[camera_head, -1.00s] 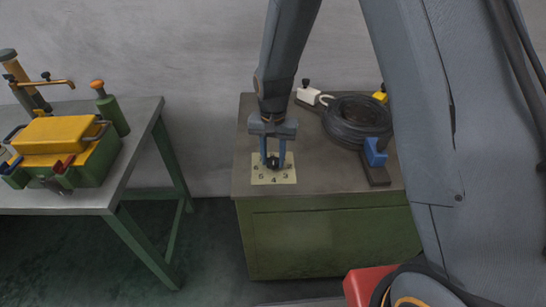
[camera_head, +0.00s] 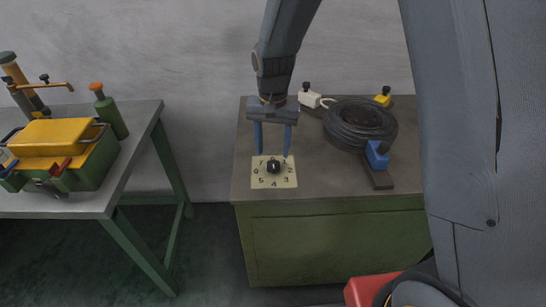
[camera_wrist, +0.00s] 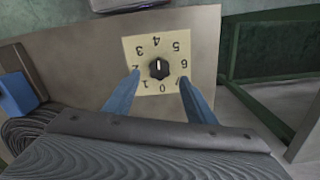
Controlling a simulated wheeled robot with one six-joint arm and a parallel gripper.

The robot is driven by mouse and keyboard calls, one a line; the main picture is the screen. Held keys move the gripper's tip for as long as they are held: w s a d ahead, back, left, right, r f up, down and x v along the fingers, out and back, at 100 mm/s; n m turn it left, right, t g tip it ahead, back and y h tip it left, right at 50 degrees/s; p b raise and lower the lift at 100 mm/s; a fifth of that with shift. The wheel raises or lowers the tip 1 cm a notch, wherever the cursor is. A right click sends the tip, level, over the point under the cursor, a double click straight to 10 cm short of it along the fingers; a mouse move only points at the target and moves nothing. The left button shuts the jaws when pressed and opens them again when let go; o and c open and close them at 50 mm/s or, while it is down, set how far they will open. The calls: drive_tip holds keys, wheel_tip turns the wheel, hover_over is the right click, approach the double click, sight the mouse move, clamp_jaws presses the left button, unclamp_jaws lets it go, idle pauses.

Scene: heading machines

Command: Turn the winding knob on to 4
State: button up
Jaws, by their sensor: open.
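The winding knob (camera_head: 274,167) is a small black dial in the middle of a cream plate (camera_head: 262,182) with numbers around it, on top of the green cabinet. In the wrist view the knob (camera_wrist: 159,69) shows a white mark that points up toward the 4. The mark is too small to read in the head view. My gripper (camera_head: 273,152) is open and empty above the knob, its two blue fingers apart from it. In the wrist view the fingers (camera_wrist: 159,77) show on either side of the knob.
On the cabinet top (camera_head: 320,173), a black cable coil (camera_head: 360,121), a blue clamp (camera_head: 377,154), a white block (camera_head: 310,99) and a yellow one (camera_head: 383,97) stand right of the plate. A table (camera_head: 135,125) with a yellow-green box (camera_head: 55,137) is at left.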

drive_tip(key=shift+r, duration=1.05)
drive_tip(key=shift+s+d, duration=0.1)
drive_tip(key=s+d+r+n+t+b, duration=0.1)
drive_tip(key=s+d+r+n+b, duration=0.1)
drive_tip(key=s+d, duration=1.2)
drive_tip(key=shift+s+d+n, duration=0.3)
drive_tip(key=shift+s+n, duration=0.25)
drive_tip(key=shift+n, duration=0.15)
